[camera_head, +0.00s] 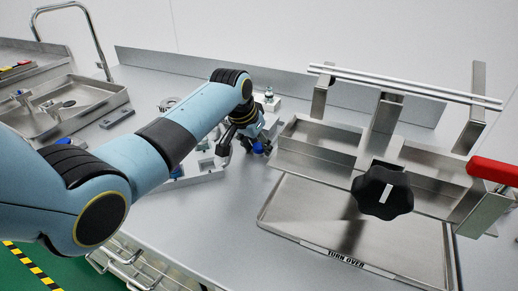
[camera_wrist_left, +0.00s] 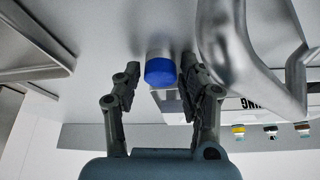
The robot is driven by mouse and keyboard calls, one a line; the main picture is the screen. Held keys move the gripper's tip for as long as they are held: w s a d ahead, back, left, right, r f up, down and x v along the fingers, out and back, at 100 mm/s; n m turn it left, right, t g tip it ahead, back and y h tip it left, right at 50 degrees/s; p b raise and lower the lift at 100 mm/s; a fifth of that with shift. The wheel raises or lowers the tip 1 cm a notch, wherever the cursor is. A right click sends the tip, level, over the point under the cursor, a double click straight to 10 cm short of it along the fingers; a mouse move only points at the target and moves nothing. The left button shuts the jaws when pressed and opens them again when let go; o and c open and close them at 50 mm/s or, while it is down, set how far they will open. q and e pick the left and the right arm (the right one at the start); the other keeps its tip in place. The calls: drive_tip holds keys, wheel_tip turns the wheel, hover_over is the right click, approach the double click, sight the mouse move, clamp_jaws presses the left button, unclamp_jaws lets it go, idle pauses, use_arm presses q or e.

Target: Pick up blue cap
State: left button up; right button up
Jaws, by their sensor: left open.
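A blue cap (camera_wrist_left: 163,72) shows in the left wrist view on the end of a pale grey cylinder, between the two fingers and closer to the right one. In the head view a small blue spot, which looks like the same cap (camera_head: 259,147), shows just beside the fingers. My left gripper (camera_wrist_left: 160,66) has its black fingers spread on either side of the cap. In the head view this gripper (camera_head: 242,143) points down over the steel table, and its arm hides part of the rack behind. I cannot tell whether a finger touches the cap. My right gripper is not in view.
A white rack (camera_head: 203,176) lies under the arm. A sink (camera_head: 63,108) is at left. The table's front middle is clear.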

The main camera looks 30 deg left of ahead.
use_arm(q)
drive_tip(key=shift+c, duration=0.3)
drive_tip(key=c, duration=0.4)
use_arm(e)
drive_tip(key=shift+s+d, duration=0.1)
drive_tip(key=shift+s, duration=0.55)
